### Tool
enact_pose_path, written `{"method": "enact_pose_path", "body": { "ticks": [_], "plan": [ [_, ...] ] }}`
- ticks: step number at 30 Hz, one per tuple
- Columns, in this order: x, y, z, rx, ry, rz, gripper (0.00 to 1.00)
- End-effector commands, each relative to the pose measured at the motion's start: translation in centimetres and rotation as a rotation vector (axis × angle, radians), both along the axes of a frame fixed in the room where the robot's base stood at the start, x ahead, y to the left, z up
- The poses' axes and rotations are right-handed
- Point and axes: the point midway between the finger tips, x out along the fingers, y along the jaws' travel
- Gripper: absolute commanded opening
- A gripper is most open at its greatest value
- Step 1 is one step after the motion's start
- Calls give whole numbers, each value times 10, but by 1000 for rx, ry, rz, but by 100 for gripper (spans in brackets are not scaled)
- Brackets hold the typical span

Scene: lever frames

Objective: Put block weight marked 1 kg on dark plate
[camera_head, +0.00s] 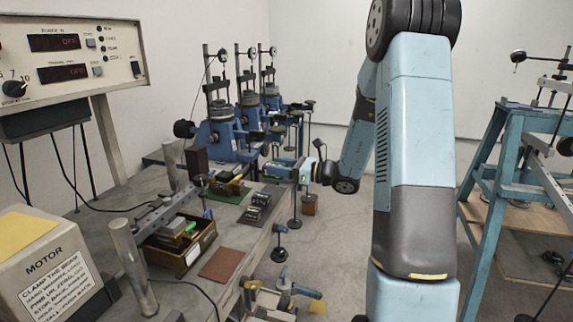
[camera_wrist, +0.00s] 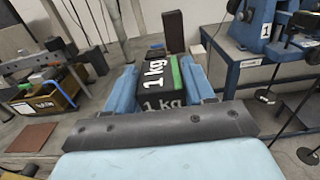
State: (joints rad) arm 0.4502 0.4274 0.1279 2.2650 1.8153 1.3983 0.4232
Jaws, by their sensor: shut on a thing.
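The block weight marked 1 kg (camera_wrist: 158,88) is dark with white lettering on two faces. In the wrist view it sits between the two blue fingers of my gripper (camera_wrist: 160,82), which is shut on it. In the head view my gripper (camera_head: 283,171) is over the right edge of the bench, and the block is hard to make out there. A flat dark reddish-brown plate (camera_head: 222,264) lies empty on the near part of the bench; it also shows at the left of the wrist view (camera_wrist: 28,138). I cannot tell whether the block touches anything below.
Dark marked weights (camera_head: 257,207) lie on the bench between gripper and plate. A yellowish box of parts (camera_head: 200,258) stands left of the plate. A dark upright block (camera_head: 197,160) and blue test stands (camera_head: 222,135) are at the back. A green strip (camera_wrist: 176,72) shows beside the held block.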

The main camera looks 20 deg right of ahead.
Motion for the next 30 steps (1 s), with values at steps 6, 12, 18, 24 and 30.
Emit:
{"method": "enact_pose_path", "body": {
  "ticks": [6, 12, 18, 24, 30],
  "plan": [
    [19, 1, -22, 2, -1, 1, 0],
    [27, 2, -31, 2, -3, 0, 0],
    [32, 2, -37, 2, -1, 0, 0],
    [33, 2, -59, 2, 1, 0, 0],
    [33, 1, -69, 1, -2, 0, 0]
  ]
}}
